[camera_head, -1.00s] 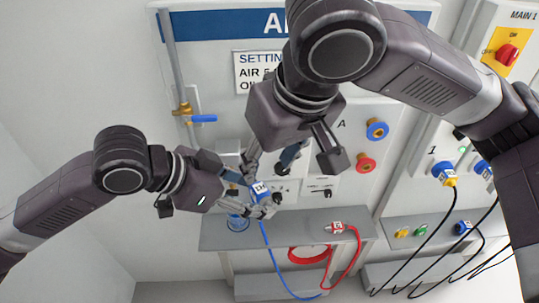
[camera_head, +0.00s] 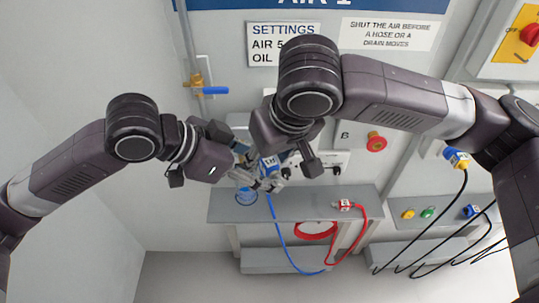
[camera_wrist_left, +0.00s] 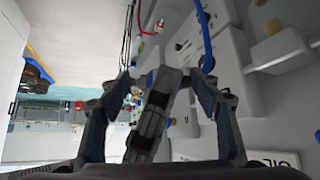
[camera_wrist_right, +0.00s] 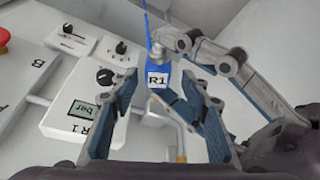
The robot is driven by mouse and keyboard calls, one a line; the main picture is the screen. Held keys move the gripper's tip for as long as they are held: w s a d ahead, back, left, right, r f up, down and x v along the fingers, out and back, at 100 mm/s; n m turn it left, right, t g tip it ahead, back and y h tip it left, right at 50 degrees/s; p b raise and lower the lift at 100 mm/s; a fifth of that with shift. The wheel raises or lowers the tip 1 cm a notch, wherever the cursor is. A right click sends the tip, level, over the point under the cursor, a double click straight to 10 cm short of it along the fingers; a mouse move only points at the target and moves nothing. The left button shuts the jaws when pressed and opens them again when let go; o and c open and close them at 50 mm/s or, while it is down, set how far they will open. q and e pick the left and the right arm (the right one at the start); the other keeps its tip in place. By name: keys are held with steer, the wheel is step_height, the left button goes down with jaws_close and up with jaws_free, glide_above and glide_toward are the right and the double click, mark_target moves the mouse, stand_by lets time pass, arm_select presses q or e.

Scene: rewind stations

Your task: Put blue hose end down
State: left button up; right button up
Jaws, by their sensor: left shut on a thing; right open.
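The blue hose end (camera_head: 268,164), a small block labelled R1, is held in my left gripper (camera_head: 262,178) above the grey bench. Its blue hose (camera_head: 275,222) hangs past the bench's front edge. My right gripper (camera_head: 285,165) is open close beside the hose end and partly covers the area behind it. In the right wrist view the hose end (camera_wrist_right: 158,78) shows between and beyond my open right fingers (camera_wrist_right: 152,112), with my left fingers (camera_wrist_right: 205,58) beside it. In the left wrist view the blue hose (camera_wrist_left: 206,35) runs beyond my left fingers (camera_wrist_left: 163,100); a dark part blocks the middle.
The grey bench (camera_head: 300,202) bears a blue ring-like holder (camera_head: 246,196) and a red hose end (camera_head: 345,205). A red hose coil (camera_head: 315,230) hangs at its front. Black cables (camera_head: 430,242) hang at the right. A blue-handled valve (camera_head: 214,90) is on the wall.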

steer(key=c, duration=1.2)
arm_select(q)
steer(key=o, duration=1.3)
arm_select(e)
jaws_close()
